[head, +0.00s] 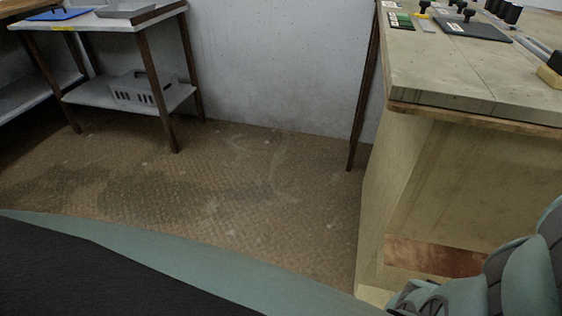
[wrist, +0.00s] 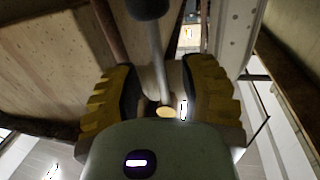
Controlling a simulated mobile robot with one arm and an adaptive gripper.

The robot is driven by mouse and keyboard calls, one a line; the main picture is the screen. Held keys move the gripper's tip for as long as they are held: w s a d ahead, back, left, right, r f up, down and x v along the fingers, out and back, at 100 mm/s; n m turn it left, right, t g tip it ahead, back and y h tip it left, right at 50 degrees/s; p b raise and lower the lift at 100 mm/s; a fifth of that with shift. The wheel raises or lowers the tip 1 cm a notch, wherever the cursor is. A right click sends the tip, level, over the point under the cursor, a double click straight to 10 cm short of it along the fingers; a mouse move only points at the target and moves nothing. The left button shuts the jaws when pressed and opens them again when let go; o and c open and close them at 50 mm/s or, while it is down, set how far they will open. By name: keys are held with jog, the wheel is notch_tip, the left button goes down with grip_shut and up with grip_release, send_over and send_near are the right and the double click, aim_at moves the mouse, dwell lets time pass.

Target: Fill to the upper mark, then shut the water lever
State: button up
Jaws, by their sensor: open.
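My gripper (wrist: 160,88) shows in the wrist view with its two yellow-and-black fingers apart. A thin grey metal rod with a dark rounded knob (wrist: 148,8) stands in the gap between the fingers. The rod may be the water lever, but I cannot tell for sure. I cannot tell whether either finger touches it. No water, filled vessel or upper mark can be made out in either view. My gripper is not visible in the head view.
A counter (head: 440,75) stands at the right, bearing a dark plate with a black knob (head: 468,28) and several dark cylinders (head: 506,10). At the back left, a table holds a blue board (head: 60,14), with a grey basket (head: 132,88) below. The brown floor (head: 230,180) between is clear.

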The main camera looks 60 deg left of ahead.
jog(key=shift+x, duration=1.05)
jog(key=shift+o, duration=0.2)
grip_shut()
